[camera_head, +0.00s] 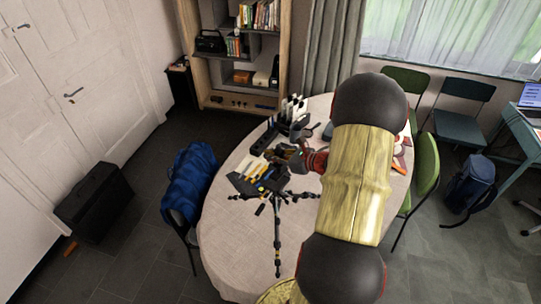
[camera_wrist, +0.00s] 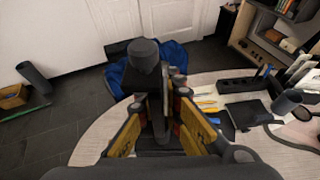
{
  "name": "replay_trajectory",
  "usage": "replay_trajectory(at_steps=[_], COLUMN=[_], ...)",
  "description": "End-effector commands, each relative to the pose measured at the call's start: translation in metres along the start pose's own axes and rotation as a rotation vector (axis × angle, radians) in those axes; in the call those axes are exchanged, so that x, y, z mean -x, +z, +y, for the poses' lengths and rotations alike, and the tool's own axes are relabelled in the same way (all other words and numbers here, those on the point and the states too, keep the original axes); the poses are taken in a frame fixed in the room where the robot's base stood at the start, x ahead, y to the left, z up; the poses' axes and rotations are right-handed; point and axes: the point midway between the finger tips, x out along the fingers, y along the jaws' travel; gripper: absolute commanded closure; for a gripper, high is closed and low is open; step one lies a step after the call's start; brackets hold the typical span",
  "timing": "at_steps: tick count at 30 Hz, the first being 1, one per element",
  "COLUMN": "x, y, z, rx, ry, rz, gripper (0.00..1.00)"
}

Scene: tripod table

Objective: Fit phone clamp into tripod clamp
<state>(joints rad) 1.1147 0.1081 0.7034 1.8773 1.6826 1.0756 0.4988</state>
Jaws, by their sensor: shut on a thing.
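A small black tripod (camera_head: 277,228) stands on the round table, its legs spread and its head close to several dark and yellow items. My gripper (camera_head: 284,154) is above and behind the tripod head in the head view, with my arm reaching in from the right. In the wrist view, my gripper's yellow-sided fingers (camera_wrist: 161,112) are closed on a dark piece with a rounded top (camera_wrist: 145,56), which I take to be the phone clamp. Its lower part is hidden between the fingers. I cannot tell whether it touches the tripod clamp, which I cannot make out clearly.
The round table (camera_head: 235,230) has a clear front left. A black tray (camera_wrist: 246,114) with yellow-handled tools beside it and a dark cup (camera_wrist: 286,101) lie to the right in the wrist view. A chair with a blue jacket (camera_head: 188,180) stands at the table's left edge.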

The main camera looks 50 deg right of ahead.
Motion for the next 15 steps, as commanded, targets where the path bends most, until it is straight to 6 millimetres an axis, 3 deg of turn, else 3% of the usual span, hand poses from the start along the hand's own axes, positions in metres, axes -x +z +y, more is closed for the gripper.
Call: replay_trajectory(at_steps=[7,15], x=[-0.01,-0.014], y=[-0.024,-0.032], z=[0.0,0.0], rx=[-0.001,0.0], ry=[0.0,0.0], rz=[0.0,0.0], gripper=[1.0,1.0])
